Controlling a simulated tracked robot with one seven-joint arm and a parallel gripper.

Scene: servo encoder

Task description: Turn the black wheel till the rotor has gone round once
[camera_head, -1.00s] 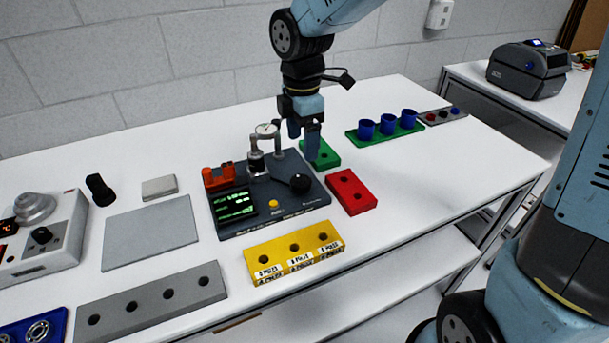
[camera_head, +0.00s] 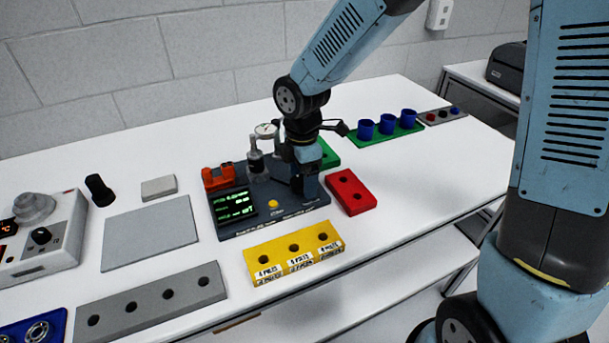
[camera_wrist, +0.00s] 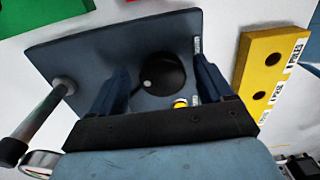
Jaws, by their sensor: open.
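The black wheel (camera_wrist: 172,66) has a pale dot on its face and sits on the dark test base (camera_wrist: 90,42). In the wrist view it lies between the two fingers of my gripper (camera_wrist: 161,70), which is open with visible gaps. In the head view my gripper (camera_head: 306,192) points down over the right part of the base (camera_head: 232,197) and hides the wheel. A small upright unit (camera_head: 257,166) stands on the base under a round dial gauge (camera_head: 266,130). I cannot make out the rotor's turn. A screen (camera_head: 234,205) shows green traces, too small to read.
A yellow block with holes (camera_head: 294,252) lies in front of the base and a red block (camera_head: 351,192) to its right. A green block (camera_head: 329,154) is behind my gripper. An orange piece (camera_head: 218,176) sits on the base's back left. A grey plate (camera_head: 150,233) lies left.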

